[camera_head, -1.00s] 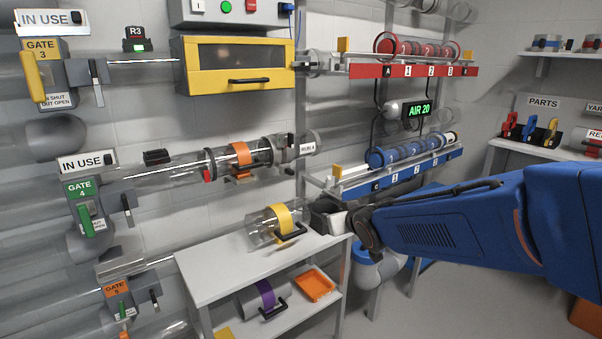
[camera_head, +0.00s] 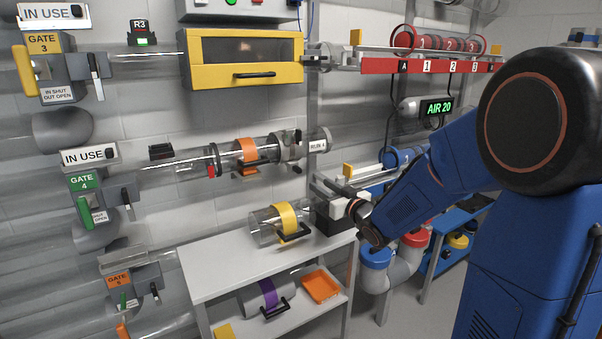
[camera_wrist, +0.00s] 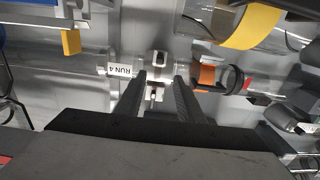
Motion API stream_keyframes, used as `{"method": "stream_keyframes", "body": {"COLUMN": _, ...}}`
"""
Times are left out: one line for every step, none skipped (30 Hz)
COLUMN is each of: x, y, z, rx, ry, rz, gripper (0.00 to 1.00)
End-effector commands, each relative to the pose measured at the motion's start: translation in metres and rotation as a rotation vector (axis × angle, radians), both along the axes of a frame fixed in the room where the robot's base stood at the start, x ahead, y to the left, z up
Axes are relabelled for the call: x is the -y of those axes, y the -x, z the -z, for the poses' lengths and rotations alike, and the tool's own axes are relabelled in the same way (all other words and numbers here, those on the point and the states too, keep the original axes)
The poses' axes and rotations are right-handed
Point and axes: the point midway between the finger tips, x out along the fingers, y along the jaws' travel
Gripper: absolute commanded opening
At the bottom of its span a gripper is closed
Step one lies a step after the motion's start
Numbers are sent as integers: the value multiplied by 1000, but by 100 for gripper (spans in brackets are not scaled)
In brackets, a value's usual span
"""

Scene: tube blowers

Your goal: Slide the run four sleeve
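The run four sleeve is a clear tube with an orange band (camera_head: 246,151) and a black handle, on the run four pipe left of a grey collar (camera_head: 289,147) and the RUN 4 label (camera_head: 318,146). In the wrist view the picture is turned over: the orange band (camera_wrist: 206,77) is right of my fingers and the RUN 4 label (camera_wrist: 124,71) is left. My gripper (camera_wrist: 160,85) is open and empty, its two fingers apart. In the head view my gripper (camera_head: 327,190) is below and right of the sleeve, apart from it; its fingertips are hard to make out.
A loose clear sleeve with a yellow band (camera_head: 285,216) lies on the white shelf (camera_head: 225,268) below. A purple-banded sleeve (camera_head: 269,294) and an orange tray (camera_head: 320,285) are on the lower shelf. The green gate 4 handle (camera_head: 84,212) is at left. A blue-edged rack (camera_head: 375,187) is close behind my gripper.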

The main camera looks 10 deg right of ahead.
Motion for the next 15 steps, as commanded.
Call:
{"method": "stream_keyframes", "body": {"x": -3, "y": -9, "z": 1, "rx": -2, "ry": 0, "rz": -1, "gripper": 34}}
{"method": "stream_keyframes", "body": {"x": -5, "y": -15, "z": 1, "rx": -2, "ry": 0, "rz": -1, "gripper": 34}}
{"method": "stream_keyframes", "body": {"x": -7, "y": -21, "z": 1, "rx": -2, "ry": 0, "rz": -1, "gripper": 34}}
{"method": "stream_keyframes", "body": {"x": -9, "y": -26, "z": 1, "rx": -2, "ry": 0, "rz": -1, "gripper": 34}}
{"method": "stream_keyframes", "body": {"x": -11, "y": -31, "z": 1, "rx": -2, "ry": 1, "rz": -1, "gripper": 34}}
{"method": "stream_keyframes", "body": {"x": -13, "y": -38, "z": 1, "rx": -2, "ry": 1, "rz": -1, "gripper": 34}}
{"method": "stream_keyframes", "body": {"x": -14, "y": -43, "z": 1, "rx": -1, "ry": 0, "rz": 0, "gripper": 34}}
{"method": "stream_keyframes", "body": {"x": -16, "y": -48, "z": 1, "rx": -1, "ry": 0, "rz": -1, "gripper": 34}}
{"method": "stream_keyframes", "body": {"x": -19, "y": -55, "z": 1, "rx": -2, "ry": 1, "rz": -1, "gripper": 34}}
{"method": "stream_keyframes", "body": {"x": -20, "y": -60, "z": 1, "rx": -2, "ry": 1, "rz": -1, "gripper": 34}}
{"method": "stream_keyframes", "body": {"x": -21, "y": -65, "z": 1, "rx": -2, "ry": 1, "rz": -1, "gripper": 34}}
{"method": "stream_keyframes", "body": {"x": -23, "y": -72, "z": 1, "rx": -2, "ry": 1, "rz": 0, "gripper": 34}}
{"method": "stream_keyframes", "body": {"x": -25, "y": -77, "z": 1, "rx": -3, "ry": 0, "rz": 0, "gripper": 34}}
{"method": "stream_keyframes", "body": {"x": -27, "y": -82, "z": 1, "rx": -2, "ry": 0, "rz": 0, "gripper": 34}}
{"method": "stream_keyframes", "body": {"x": -29, "y": -88, "z": 1, "rx": -1, "ry": -1, "rz": 0, "gripper": 34}}
